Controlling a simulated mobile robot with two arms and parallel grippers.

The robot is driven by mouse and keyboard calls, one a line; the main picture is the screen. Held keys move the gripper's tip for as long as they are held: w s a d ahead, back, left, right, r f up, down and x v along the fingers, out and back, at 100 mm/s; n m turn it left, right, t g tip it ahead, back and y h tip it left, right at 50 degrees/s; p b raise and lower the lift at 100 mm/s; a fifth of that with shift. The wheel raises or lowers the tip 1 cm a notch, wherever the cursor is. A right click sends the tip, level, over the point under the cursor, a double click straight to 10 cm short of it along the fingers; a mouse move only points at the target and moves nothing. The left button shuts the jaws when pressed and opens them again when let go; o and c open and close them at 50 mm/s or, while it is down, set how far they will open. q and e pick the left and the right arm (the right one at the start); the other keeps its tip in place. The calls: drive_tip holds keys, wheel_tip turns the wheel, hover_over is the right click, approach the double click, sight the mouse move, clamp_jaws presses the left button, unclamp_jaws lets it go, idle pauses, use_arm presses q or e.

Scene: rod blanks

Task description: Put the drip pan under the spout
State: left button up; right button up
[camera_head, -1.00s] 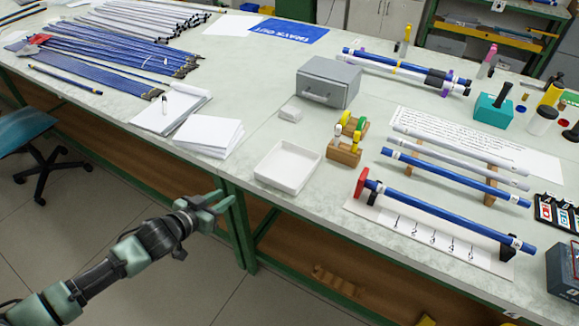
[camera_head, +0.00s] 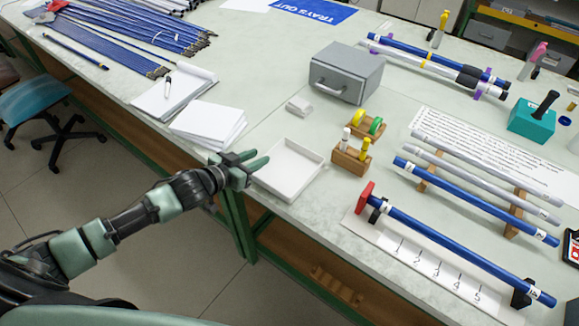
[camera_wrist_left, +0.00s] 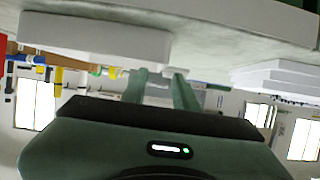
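A shallow white square tray (camera_head: 288,192), the only pan-like thing in view, lies empty near the table's front edge. I cannot make out a spout. My left gripper (camera_head: 257,164) is at the tray's left corner, its two fingers pointing right with a gap between them. In the left wrist view, which looks upside down, the fingers (camera_wrist_left: 163,82) are apart with nothing between them, and the white tray (camera_wrist_left: 95,40) shows beyond them. Whether they touch the tray is unclear. My right gripper is out of view.
Paper stacks (camera_head: 207,124) lie left of the tray. A grey box (camera_head: 345,74) stands behind it, with a small white block (camera_head: 299,105). Wooden holders (camera_head: 351,160) with coloured pieces are just right. A rod rack (camera_head: 440,245) fills the front right.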

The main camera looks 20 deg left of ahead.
sight(287, 168)
use_arm(q)
drive_tip(key=x, duration=0.5)
drive_tip(key=shift+w+f+p, duration=0.15)
drive_tip(key=shift+f+p, duration=0.15)
drive_tip(key=shift+f, duration=0.05)
clamp_jaws()
idle(1.1)
